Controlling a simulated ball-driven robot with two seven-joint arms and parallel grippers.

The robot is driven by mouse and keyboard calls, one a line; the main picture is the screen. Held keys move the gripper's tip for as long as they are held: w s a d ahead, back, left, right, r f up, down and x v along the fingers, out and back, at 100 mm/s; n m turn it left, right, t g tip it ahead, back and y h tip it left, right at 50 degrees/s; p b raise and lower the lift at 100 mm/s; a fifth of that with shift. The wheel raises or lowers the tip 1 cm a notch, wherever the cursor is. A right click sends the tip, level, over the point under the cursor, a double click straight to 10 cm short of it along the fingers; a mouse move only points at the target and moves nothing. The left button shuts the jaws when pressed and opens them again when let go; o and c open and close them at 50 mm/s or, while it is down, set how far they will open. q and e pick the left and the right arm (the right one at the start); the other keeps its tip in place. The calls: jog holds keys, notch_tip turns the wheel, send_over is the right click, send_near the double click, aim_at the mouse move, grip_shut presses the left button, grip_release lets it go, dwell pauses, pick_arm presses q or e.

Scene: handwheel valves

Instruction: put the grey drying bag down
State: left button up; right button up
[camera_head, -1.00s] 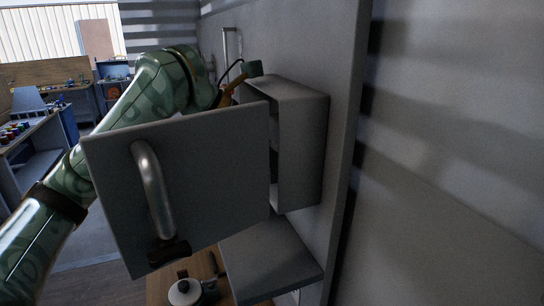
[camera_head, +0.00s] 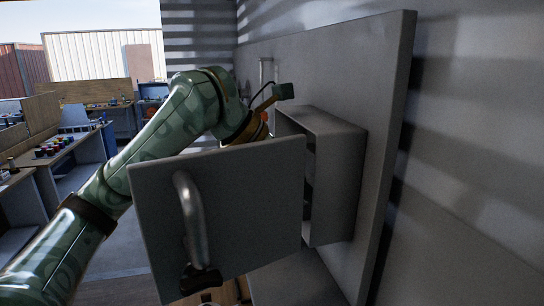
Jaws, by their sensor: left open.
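A grey wall cabinet (camera_head: 338,190) hangs on the panel, its door (camera_head: 240,210) swung open toward me. My left arm reaches in from the left and passes behind the door. My left gripper (camera_head: 258,124) shows only in part above the door's top edge, close to the cabinet's open side. Its jaws are open, and its fingertips are hidden. I do not see the grey drying bag; the door covers most of the cabinet's inside.
The door has a curved metal handle (camera_head: 191,220) on its near face. A grey flat surface (camera_head: 298,280) lies below the cabinet. The upright panel (camera_head: 385,150) closes off the right side. Workbenches with small coloured items (camera_head: 52,147) stand far left, with open floor before them.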

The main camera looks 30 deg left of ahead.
pick_arm(q)
jog(key=p+v, duration=0.1)
jog(key=v, duration=0.9)
jog(key=shift+s, duration=0.2)
jog(key=shift+a+r, duration=0.1)
dwell(0.5)
